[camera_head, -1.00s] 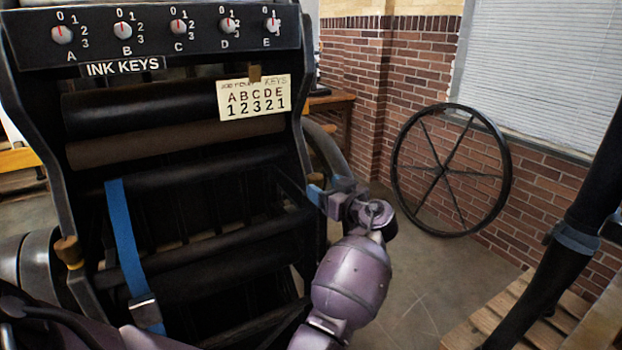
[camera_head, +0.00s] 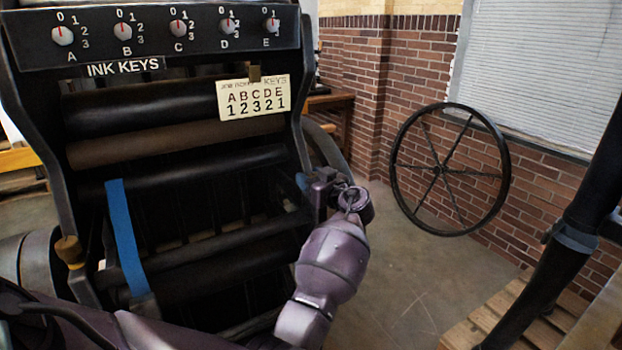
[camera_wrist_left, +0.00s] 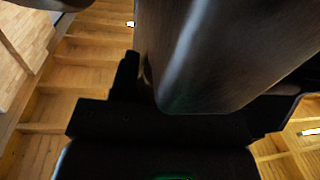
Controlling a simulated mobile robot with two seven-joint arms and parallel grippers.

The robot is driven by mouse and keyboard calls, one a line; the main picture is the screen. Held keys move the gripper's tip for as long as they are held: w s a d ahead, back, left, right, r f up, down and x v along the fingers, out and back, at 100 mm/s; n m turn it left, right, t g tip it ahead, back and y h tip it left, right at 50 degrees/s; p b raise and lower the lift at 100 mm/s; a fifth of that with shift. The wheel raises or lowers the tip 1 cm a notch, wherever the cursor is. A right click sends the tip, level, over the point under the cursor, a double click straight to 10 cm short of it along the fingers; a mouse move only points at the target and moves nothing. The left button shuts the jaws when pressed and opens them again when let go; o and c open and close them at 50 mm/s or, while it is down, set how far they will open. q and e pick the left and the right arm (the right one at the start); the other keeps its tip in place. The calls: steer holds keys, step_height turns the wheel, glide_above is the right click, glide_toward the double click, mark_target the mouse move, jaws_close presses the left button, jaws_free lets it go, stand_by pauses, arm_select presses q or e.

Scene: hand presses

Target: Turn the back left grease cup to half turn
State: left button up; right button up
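I cannot make out any grease cup for certain in either view. The press (camera_head: 190,150) fills the left half of the head view, with dark rollers and side frames. My purple left arm comes up from the bottom left. Its gripper end (camera_head: 318,195) is beside the right side frame, partly hidden by my own wrist. Its fingers are not clear, so I cannot tell whether it is open or holds anything. In the left wrist view a large dark metal body (camera_wrist_left: 225,55) stands close to the camera, above black parts. My right gripper is not in view.
The ink key panel (camera_head: 160,35) and a job card (camera_head: 253,97) are at the press top. A blue strap (camera_head: 125,235) hangs over the rollers. A spoked wheel (camera_head: 438,170) leans against the brick wall. Bare floor (camera_head: 410,270) lies right of my arm. Wooden slats (camera_head: 500,320) are at the lower right.

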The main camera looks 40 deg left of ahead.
arm_select(q)
steer(key=c, duration=0.3)
steer(key=shift+w+m+t+h, duration=0.1)
steer(key=shift+m+t+h, duration=0.4)
steer(key=shift+m+t, duration=0.5)
steer(key=shift+c, duration=0.2)
steer(key=o, duration=0.9)
steer(key=shift+d, duration=0.1)
steer(key=v, duration=1)
steer(key=shift+s+d, duration=0.25)
steer(key=shift+d, duration=0.05)
